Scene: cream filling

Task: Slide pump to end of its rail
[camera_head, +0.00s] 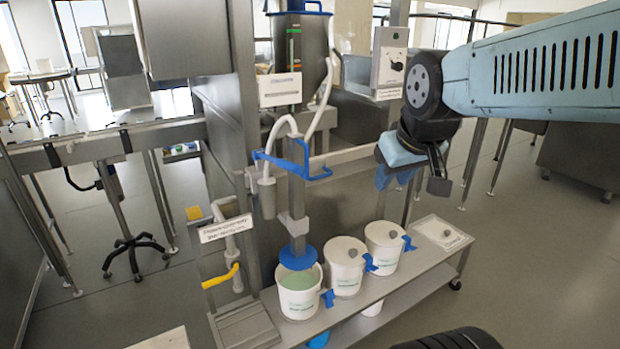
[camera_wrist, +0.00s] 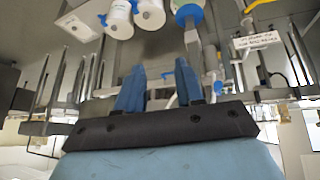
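The pump (camera_head: 296,200) is an upright metal column with a blue handle frame (camera_head: 322,174) and a blue disc (camera_head: 298,257) at its foot. It hangs on a horizontal rail (camera_head: 345,157), toward the rail's left part, with the disc over the open left bucket (camera_head: 299,301) of green filling. The pump also shows in the wrist view (camera_wrist: 191,40), right of my fingers. My gripper (camera_head: 394,180) is right of the pump, apart from its handle. In the wrist view its two blue fingers (camera_wrist: 159,75) stand apart with nothing visibly between them.
Two lidded white buckets (camera_head: 345,268) (camera_head: 385,246) stand right of the open one on a low metal bench (camera_head: 425,262). A white hose (camera_head: 328,85) rises beside the pump. A control box (camera_head: 389,63) is near my arm. A yellow handle (camera_head: 220,277) is left of the buckets.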

